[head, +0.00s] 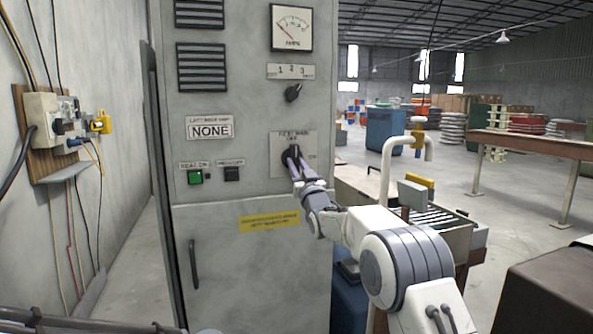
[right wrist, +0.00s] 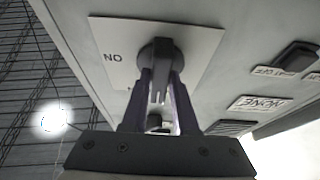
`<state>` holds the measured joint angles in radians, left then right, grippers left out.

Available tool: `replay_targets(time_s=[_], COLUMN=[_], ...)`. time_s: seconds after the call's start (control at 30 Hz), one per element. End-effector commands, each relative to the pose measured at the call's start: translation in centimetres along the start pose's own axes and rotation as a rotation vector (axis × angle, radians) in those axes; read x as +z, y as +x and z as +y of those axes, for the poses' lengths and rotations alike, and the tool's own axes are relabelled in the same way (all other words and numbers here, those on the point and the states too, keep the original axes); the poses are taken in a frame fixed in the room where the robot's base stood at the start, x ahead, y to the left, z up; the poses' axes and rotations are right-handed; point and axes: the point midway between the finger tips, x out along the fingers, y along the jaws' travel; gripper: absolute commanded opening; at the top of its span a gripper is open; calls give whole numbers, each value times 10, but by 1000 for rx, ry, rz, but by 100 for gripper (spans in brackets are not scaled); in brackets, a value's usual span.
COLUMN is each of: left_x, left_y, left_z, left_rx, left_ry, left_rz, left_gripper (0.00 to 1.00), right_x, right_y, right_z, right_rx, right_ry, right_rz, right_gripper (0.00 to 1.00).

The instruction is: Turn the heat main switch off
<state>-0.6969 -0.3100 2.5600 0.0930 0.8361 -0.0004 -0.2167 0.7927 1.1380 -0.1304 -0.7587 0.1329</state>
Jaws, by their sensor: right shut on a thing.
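The heat main switch is a dark rotary knob (head: 292,152) on a pale label plate (head: 309,139) on the front of the grey cabinet. The plate has small lettering, with ON at its right side. My right gripper (head: 291,158) reaches the knob from the front right, its two purple-grey fingers closed on it. In the right wrist view the knob (right wrist: 158,52) sits between the fingertips (right wrist: 160,82), with its grip bar held between them. The plate shows upside down there. The fingers partly hide the knob's pointer, so its exact setting is unclear. My left gripper is out of view.
Above are a numbered selector knob (head: 293,92) and an ammeter (head: 292,28). Left of the switch are a NONE plate (head: 210,128), a green button (head: 195,177) and a black button (head: 232,174). A roller conveyor (head: 437,214) stands right of the cabinet.

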Motion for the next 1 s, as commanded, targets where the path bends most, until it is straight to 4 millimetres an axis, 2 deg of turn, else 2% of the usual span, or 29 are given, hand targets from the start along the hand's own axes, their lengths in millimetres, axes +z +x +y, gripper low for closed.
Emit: replay_targets(time_s=[0.5,0.53,0.57,0.6,1.0], left_x=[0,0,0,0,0], left_y=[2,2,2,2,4], left_z=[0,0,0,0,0], left_rx=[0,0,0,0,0], left_ry=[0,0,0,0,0], left_rz=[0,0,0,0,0], left_gripper=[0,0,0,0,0], right_x=[0,0,0,0,1], right_y=[0,0,0,0,-4], right_z=[0,0,0,0,0], right_rx=[-7,-7,-7,-7,-6], right_ry=[-18,-18,-18,-17,-15], right_rz=[-2,-2,-2,-2,-1], right_gripper=[0,39,50,57,57])
